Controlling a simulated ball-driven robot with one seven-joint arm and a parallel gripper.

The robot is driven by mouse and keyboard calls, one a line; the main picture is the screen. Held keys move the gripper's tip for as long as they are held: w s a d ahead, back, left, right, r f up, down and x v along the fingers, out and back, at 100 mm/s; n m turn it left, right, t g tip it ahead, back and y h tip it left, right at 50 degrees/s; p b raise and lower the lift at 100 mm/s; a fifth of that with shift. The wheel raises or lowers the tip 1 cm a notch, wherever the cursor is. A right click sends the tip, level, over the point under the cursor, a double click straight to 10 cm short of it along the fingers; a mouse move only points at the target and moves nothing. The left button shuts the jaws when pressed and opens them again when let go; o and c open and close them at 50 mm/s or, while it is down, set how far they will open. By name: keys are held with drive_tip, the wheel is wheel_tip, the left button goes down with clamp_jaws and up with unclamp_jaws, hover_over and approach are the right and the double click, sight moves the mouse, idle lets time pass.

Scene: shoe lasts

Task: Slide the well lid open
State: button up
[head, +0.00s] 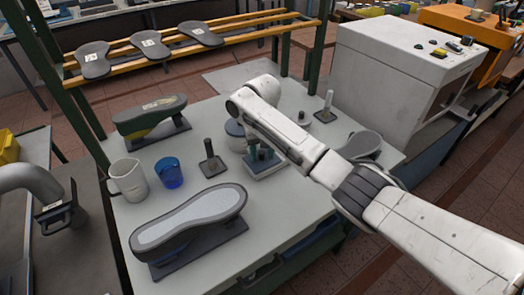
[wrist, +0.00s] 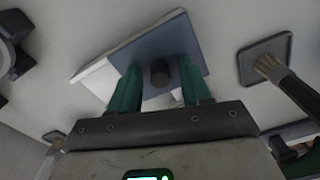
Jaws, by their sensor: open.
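A small pale well box (wrist: 97,80) stands on the white table, with a flat blue-grey lid (wrist: 190,32) on it. A dark round knob (wrist: 160,73) rises from the lid. My gripper (wrist: 158,76) is open, its two green fingers on either side of the knob, with gaps showing; I cannot tell whether either finger touches it. In the head view the box (head: 266,171) is near the table's middle, and my gripper (head: 261,151) points down over it. My arm and fingers hide much of the lid there.
A brush on a square base (head: 210,163), a blue cup (head: 169,173) and a white jug (head: 128,181) stand left of the box. A shoe last (head: 190,222) lies in front. A round container (head: 235,136) sits close behind the box. Another brush (head: 326,106) stands at right.

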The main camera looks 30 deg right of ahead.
clamp_jaws()
idle(0.3)
idle(0.3)
